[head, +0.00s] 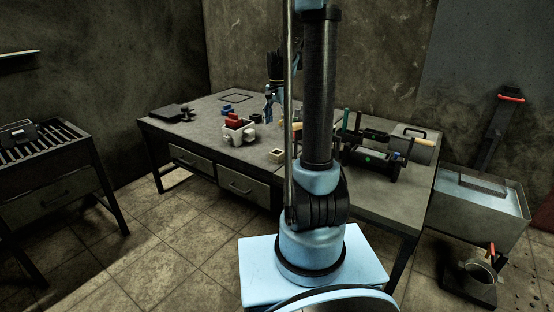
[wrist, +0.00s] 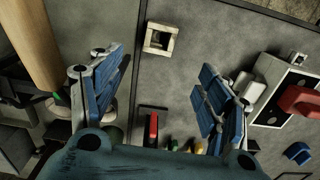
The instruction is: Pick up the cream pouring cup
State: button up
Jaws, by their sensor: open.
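The cream pouring cup (head: 276,156) is a small square block with a dark opening, standing upright on the grey table near its front edge. In the wrist view the cup (wrist: 161,39) lies at the upper middle, beyond the fingertips and between their lines. My gripper (wrist: 167,75) is open, with blue-padded fingers spread to left and right and nothing between them. In the head view my gripper hangs over the table behind the cup, partly hidden by my arm.
A pale box with a red block (head: 236,121) stands left of the cup. A dark flat item (head: 172,113) lies farther left. A rack of tools (head: 368,150) stands to the right, past my arm. A water tank (head: 482,200) is at the far right. Bare tabletop surrounds the cup.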

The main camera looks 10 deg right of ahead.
aim_at(277, 151)
notch_tip(277, 151, down, 15)
jog(key=shift+r, duration=0.1)
dwell(0.8)
jog(key=c, duration=1.4)
